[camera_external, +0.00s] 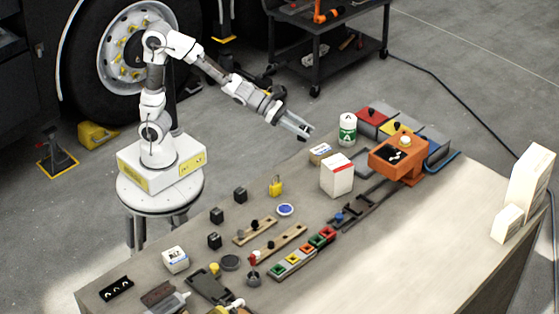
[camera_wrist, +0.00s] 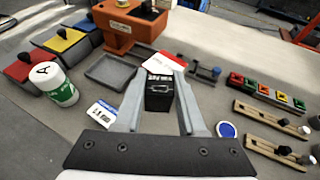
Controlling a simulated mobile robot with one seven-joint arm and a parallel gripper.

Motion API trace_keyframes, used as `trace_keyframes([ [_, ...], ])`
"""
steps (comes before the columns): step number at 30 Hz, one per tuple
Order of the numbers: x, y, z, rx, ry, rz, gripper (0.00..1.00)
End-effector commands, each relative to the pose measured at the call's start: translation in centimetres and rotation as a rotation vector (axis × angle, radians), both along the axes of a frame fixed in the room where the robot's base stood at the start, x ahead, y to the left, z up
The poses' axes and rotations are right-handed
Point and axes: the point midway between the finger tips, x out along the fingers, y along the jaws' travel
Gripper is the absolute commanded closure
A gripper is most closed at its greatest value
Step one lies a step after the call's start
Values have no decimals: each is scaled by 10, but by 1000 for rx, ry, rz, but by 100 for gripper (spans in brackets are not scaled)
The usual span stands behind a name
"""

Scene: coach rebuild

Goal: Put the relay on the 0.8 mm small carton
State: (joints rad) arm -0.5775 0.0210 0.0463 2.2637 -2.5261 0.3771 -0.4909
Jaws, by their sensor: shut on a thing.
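My gripper (camera_external: 301,128) is held above the far left part of the table. In the wrist view my gripper (camera_wrist: 160,100) is shut on a black relay (camera_wrist: 158,92) with pale markings, held upright between the fingers. A small carton (camera_external: 320,152) with a printed label lies on the table below and right of the gripper; it also shows in the wrist view (camera_wrist: 103,112), left of the left finger. Another small white carton (camera_external: 175,259) stands at the near left of the table. I cannot read either label for certain.
A taller white and red carton (camera_external: 337,176) stands beside the first small carton. A white-green canister (camera_external: 347,130), a grey tray (camera_wrist: 110,72) and an orange machine (camera_external: 398,157) are close by. Several black blocks (camera_external: 240,195) and a padlock (camera_external: 276,186) lie nearer the front.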

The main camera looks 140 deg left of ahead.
Motion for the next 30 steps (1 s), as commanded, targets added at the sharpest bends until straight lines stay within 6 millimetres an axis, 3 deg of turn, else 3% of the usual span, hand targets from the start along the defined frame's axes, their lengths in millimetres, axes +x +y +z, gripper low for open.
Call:
trace_keyframes([
  [16,-16,100,-61,-3,2,5,100],
  [23,-18,114,-73,-2,0,2,100],
  [30,-18,113,-107,-3,1,1,100],
])
